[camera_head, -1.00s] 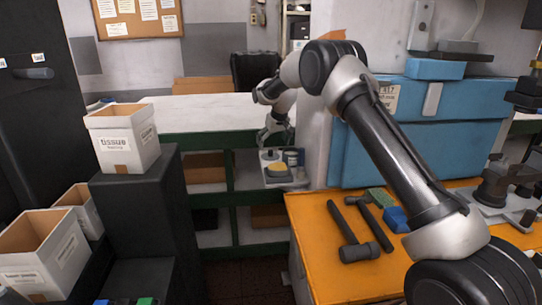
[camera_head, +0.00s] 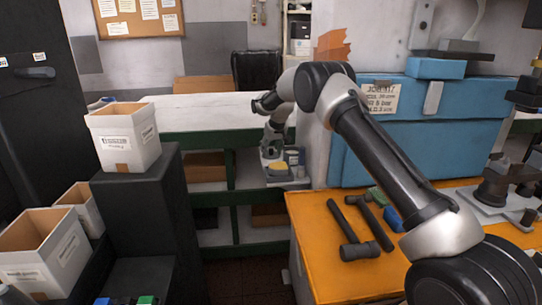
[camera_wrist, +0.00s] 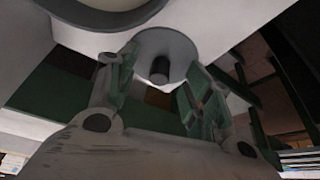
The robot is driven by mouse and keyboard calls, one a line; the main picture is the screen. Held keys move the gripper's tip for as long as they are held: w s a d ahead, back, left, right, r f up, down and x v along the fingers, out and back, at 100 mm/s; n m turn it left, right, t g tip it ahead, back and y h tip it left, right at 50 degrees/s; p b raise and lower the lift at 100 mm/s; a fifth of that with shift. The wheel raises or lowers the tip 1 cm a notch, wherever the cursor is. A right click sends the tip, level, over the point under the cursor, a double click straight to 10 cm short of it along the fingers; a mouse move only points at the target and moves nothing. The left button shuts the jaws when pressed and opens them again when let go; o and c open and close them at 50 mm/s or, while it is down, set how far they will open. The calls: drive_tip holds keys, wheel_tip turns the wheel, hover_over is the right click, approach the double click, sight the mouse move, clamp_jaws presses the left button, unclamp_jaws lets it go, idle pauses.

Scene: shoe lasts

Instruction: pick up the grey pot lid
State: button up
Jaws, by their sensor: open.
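The grey pot lid (camera_wrist: 178,50) shows in the wrist view as a round disc with a dark knob (camera_wrist: 158,70) in its middle. My gripper (camera_wrist: 161,74) is open, with one finger on each side of the knob in that picture. I cannot tell whether a finger touches it. In the head view my gripper (camera_head: 268,150) is low over the grey tray (camera_head: 290,185) at the shelf unit. The lid is hidden or too small to make out there.
The tray also holds a yellow thing (camera_head: 280,168) and a small can (camera_head: 292,157). A white counter (camera_head: 200,112) lies behind. An orange bench (camera_head: 315,215) with hammers stands at right.

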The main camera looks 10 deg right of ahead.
sight(275, 156)
drive_tip(key=shift+s+f, duration=0.15)
drive_tip(key=shift+f, duration=0.15)
drive_tip(key=c, duration=0.3)
drive_tip(key=shift+s+d+f, duration=0.1)
drive_tip(key=shift+f, duration=0.1)
drive_tip(key=c, duration=0.3)
drive_tip(key=r, duration=1.1)
drive_tip(key=shift+w+r, duration=0.1)
drive_tip(key=shift+w, duration=0.2)
clamp_jaws()
drive_tip(key=s+d+r+m+h, duration=0.2)
drive_tip(key=s+d+m, duration=0.3)
drive_tip(key=s+d, duration=0.2)
drive_tip(key=shift+s+d+r+m, duration=0.15)
drive_tip(key=shift+s+r+m, duration=0.05)
drive_tip(key=shift+s+m, duration=0.25)
